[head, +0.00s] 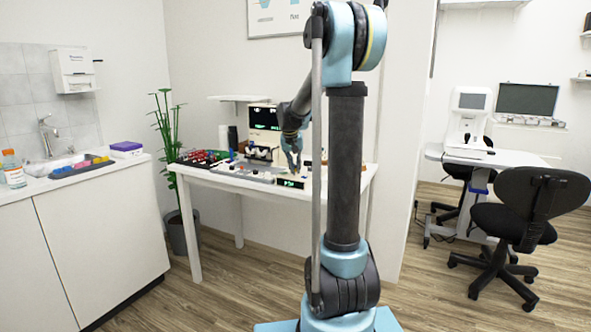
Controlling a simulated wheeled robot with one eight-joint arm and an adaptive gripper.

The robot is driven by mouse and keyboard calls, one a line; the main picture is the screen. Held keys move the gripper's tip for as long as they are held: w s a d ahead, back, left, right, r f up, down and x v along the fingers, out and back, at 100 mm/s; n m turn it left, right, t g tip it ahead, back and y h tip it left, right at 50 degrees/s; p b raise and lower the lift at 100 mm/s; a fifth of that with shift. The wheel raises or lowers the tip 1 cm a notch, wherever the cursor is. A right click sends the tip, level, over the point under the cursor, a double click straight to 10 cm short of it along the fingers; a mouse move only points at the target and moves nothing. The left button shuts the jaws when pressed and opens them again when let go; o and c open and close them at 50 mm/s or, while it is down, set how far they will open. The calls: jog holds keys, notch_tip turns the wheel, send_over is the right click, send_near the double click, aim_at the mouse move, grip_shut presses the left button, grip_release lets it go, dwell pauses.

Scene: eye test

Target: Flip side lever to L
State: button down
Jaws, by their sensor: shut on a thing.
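My gripper (294,168) is at the far end of my arm, over the front right part of the white table (216,180). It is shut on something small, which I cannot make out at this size. Just below it is a low panel with a dark green-lit display (290,183). Behind it, to the left, stands a cream instrument with a dark screen (264,118). The side lever and its L mark cannot be picked out; they are too small or hidden by my gripper and arm.
Red and dark small items (205,157) crowd the table's left end. A potted plant (172,180) stands left of the table. A sink counter (85,185) is at far left. Black chairs (520,215) and a second desk (490,158) are at right. The wooden floor between is clear.

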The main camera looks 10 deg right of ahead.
aim_at(287, 175)
jog(key=a+g+h, duration=0.1)
jog(key=w+a+g+h, duration=0.1)
jog(key=h, duration=0.1)
jog(key=shift+w+n, duration=0.15)
jog(key=shift+n, duration=0.25)
jog(key=shift+w+a+f+n+g+h, duration=0.15)
jog(key=shift+w+a+n+g+h, duration=0.15)
jog(key=shift+g+h, duration=0.5)
jog(key=shift+w+a+f+n+g+h, duration=0.25)
jog(key=shift+g+h, duration=0.25)
jog(key=shift+h, duration=0.5)
jog(key=shift+r, duration=0.1)
jog(key=c, duration=1.6)
grip_release()
jog(key=shift+v, duration=3.95)
